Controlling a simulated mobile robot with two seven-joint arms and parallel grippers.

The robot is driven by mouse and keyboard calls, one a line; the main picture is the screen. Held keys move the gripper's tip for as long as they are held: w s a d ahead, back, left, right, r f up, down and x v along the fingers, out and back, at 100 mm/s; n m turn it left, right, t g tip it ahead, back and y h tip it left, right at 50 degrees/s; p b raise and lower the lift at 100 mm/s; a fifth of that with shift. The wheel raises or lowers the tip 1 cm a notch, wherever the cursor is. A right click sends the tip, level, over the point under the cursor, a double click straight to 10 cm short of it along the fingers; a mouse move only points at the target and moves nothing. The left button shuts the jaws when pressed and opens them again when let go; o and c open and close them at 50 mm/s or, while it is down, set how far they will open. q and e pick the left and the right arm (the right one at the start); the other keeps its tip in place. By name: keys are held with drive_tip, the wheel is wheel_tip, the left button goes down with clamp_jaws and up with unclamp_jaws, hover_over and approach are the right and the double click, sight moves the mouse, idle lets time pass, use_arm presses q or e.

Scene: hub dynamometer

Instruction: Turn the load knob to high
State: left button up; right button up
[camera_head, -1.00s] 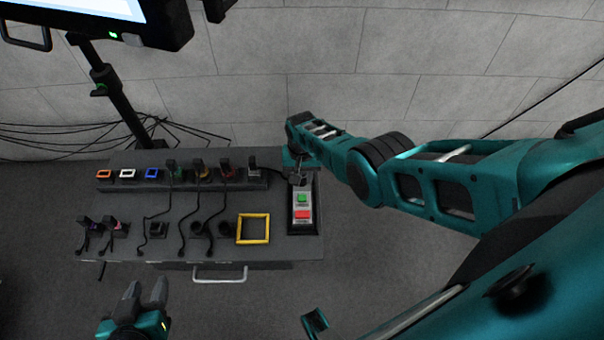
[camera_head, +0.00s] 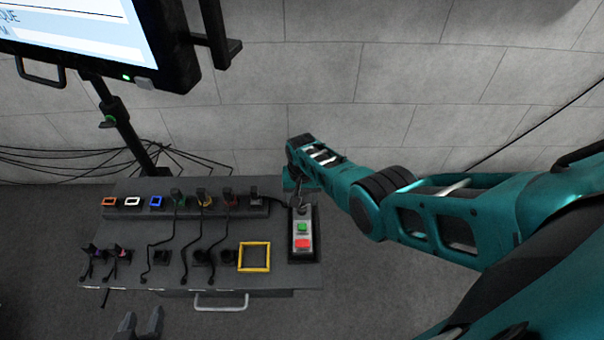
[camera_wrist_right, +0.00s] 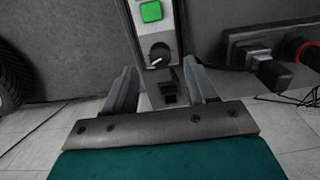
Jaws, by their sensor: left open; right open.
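The load knob is a round black knob (camera_wrist_right: 160,54) with a light pointer mark, on a grey control panel below a green button (camera_wrist_right: 151,11) in the right wrist view. My right gripper (camera_wrist_right: 163,80) is open, its two fingers on either side of the panel below the knob, not closed on it. In the head view my right arm reaches over the panel's far end and hides the knob. The green button (camera_head: 302,227) and red button (camera_head: 302,244) show there. My left gripper (camera_head: 140,318) is open and empty at the bottom edge, in front of the bench.
The dark bench (camera_head: 170,275) carries several plugs and cables, coloured square sockets and a yellow frame (camera_head: 254,257). A drawer handle (camera_head: 220,303) juts from its front. A monitor (camera_head: 85,35) on a stand is at upper left.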

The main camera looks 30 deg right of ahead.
sight(302, 207)
wheel_tip(302, 207, up, 9)
drive_tip(key=p, duration=0.3)
drive_tip(key=shift+p, duration=0.4)
